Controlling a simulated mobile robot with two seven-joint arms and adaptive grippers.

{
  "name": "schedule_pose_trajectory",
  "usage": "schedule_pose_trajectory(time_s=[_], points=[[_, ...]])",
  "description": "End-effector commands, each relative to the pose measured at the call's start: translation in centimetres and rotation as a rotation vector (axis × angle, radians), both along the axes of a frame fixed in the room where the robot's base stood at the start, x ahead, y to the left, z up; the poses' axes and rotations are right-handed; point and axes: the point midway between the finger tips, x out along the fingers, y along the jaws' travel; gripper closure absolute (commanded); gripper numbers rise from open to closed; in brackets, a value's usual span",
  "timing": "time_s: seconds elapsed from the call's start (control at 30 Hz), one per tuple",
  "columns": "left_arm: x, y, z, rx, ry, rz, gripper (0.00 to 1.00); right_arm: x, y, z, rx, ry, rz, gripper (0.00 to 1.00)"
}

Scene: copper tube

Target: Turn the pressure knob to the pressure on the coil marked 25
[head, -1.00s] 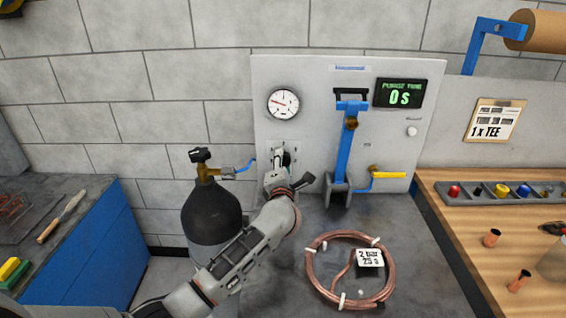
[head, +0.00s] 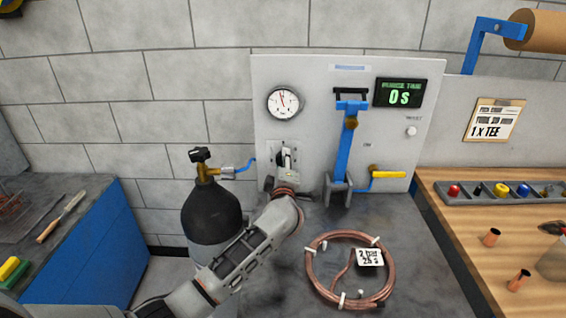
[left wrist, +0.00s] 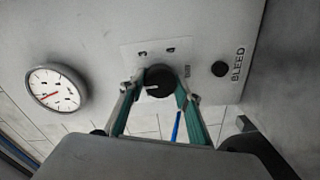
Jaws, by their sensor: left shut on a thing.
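The black pressure knob (left wrist: 160,80) sits on a pale plate on the grey panel. In the left wrist view the fingers of my left gripper (left wrist: 160,90) are closed on either side of it. In the head view my left gripper (head: 285,165) is at the panel and largely hides the knob. The round white gauge (head: 284,104) is above it, its red needle pointing nearly straight up; it also shows in the left wrist view (left wrist: 55,88). The copper coil (head: 313,280) lies on the bench with a white tag (head: 369,257) that reads 2 bar, 25 s. My right gripper is not in view.
A dark gas cylinder (head: 211,212) stands left of the panel. A blue lever (head: 346,150) and yellow handle (head: 388,174) are right of my gripper. The purge timer (head: 404,93) shows 0 s. A wooden bench (head: 470,215) is on the right.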

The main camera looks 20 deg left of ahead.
Motion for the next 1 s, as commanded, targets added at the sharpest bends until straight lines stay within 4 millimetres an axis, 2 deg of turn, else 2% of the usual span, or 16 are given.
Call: schedule_pose_trajectory(time_s=[0.6, 0.63, 0.67, 1.0], points=[[0.01, -0.09, 0.05, 0.039, 0.010, -0.002, 0.89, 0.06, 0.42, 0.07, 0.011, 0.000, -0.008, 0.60], [0.01, -0.09, 0.05, 0.039, 0.010, -0.002, 0.60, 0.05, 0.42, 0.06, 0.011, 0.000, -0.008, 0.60], [0.01, -0.09, 0.05, 0.039, 0.010, -0.002, 0.52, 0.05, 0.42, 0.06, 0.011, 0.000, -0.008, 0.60], [-0.03, -0.06, 0.01, 0.038, 0.010, 0.000, 0.50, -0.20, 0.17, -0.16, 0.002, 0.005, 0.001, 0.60]])
